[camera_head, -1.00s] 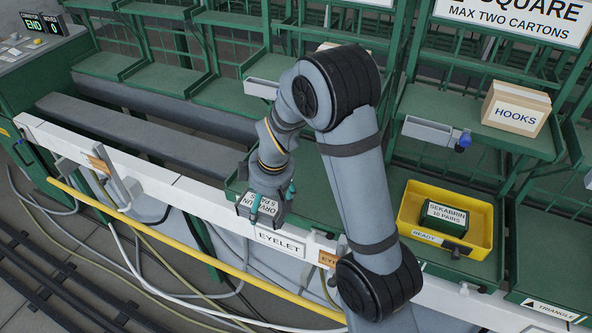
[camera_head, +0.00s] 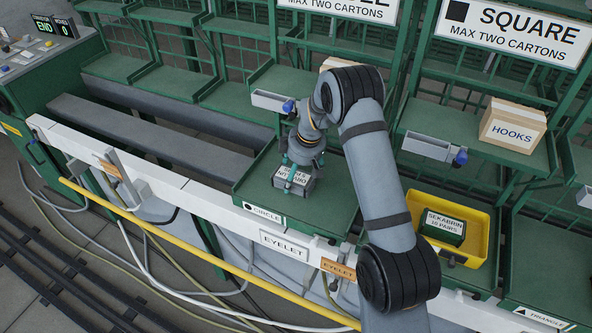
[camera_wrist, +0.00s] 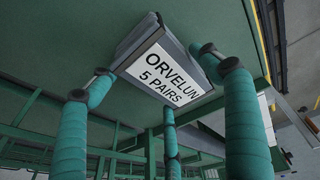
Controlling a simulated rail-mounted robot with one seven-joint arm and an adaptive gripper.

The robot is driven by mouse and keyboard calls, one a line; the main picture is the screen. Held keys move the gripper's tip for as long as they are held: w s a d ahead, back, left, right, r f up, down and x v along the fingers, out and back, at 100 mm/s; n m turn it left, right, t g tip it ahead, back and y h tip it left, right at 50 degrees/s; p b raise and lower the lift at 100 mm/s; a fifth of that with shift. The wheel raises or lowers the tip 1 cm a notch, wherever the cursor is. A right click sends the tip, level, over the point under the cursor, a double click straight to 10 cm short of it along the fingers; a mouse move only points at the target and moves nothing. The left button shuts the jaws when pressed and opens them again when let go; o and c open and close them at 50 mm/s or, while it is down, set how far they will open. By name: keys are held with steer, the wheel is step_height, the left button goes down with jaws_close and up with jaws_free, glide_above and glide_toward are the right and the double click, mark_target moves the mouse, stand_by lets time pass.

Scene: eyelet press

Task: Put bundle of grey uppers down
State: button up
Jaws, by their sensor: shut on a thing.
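The bundle of grey uppers (camera_head: 304,185) has a white label reading "ORVELUN 5 PAIRS", which is clear in the wrist view (camera_wrist: 171,76). My gripper (camera_head: 298,172) is shut on it with teal fingers around its sides. The bundle is over the green shelf marked "CIRCLE" (camera_head: 258,190), near its middle. I cannot tell whether its underside touches the shelf. The fingers hide part of its sides.
A yellow bin (camera_head: 482,255) holding a dark green "SEKABRIN" box (camera_head: 443,226) stands to the right, beyond my arm. A "HOOKS" carton (camera_head: 512,127) sits on the upper right shelf. A white rail (camera_head: 210,205) runs along the front. The circle shelf is bare around the bundle.

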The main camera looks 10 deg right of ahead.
steer(key=shift+w+f, duration=0.1)
steer(key=o, duration=1.4)
steer(key=shift+o, duration=0.3)
steer(key=shift+r, duration=0.65)
steer(key=shift+b+v, duration=0.3)
steer(key=shift+v, duration=0.55)
steer(key=s+d+b, duration=0.1)
steer(key=s, duration=0.2)
steer(key=s+d+b, duration=0.2)
steer(key=s, duration=0.2)
steer(key=s+d+b, duration=0.2)
steer(key=s, duration=0.2)
steer(key=shift+s+d+r, duration=0.1)
steer(key=shift+s+d, duration=0.05)
steer(key=shift+d, duration=0.05)
